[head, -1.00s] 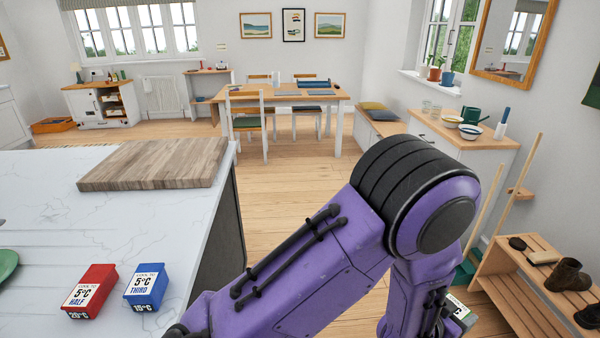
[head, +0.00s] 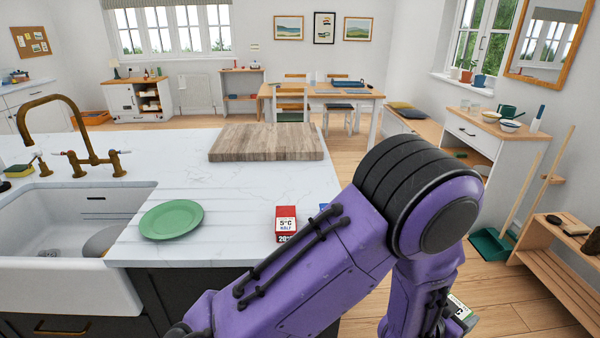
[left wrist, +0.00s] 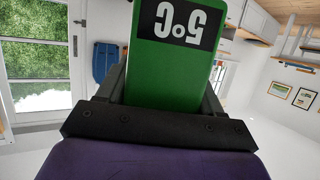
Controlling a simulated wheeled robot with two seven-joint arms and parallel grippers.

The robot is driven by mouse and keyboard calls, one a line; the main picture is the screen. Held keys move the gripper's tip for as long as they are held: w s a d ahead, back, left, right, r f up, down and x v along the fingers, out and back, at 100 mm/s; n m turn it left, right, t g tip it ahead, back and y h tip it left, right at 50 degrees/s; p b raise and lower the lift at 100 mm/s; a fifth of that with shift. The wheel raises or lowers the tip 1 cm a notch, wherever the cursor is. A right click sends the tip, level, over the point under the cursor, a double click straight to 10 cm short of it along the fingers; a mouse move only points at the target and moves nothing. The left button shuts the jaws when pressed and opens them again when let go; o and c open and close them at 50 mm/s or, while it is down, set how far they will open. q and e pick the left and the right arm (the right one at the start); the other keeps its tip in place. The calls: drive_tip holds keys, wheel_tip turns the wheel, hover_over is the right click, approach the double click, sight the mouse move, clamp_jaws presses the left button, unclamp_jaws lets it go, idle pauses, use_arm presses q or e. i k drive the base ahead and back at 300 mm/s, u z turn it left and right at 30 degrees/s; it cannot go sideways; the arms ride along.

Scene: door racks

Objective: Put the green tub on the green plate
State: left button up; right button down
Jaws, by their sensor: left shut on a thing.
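The green tub (left wrist: 160,68) is between the fingers of my left gripper (left wrist: 163,92) in the left wrist view, with a black "5°C" label upside down. In the head view only a small labelled part of the tub (head: 462,309) shows at the lower right, beside my purple forearm, off the counter's right side. My left gripper is shut on it and mostly hidden there by my arm. The green plate (head: 171,219) lies empty on the marble counter, right of the sink. My right gripper is not in view.
A red tub (head: 286,222) stands on the counter (head: 240,195), and a blue tub (head: 324,209) is mostly hidden behind my arm. A wooden board (head: 266,142) lies farther back. The sink (head: 50,225) is at the left. A wooden rack (head: 560,275) stands at the right.

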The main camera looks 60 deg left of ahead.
sight(174, 220)
drive_tip(key=k, duration=0.5)
drive_tip(key=u, duration=0.7)
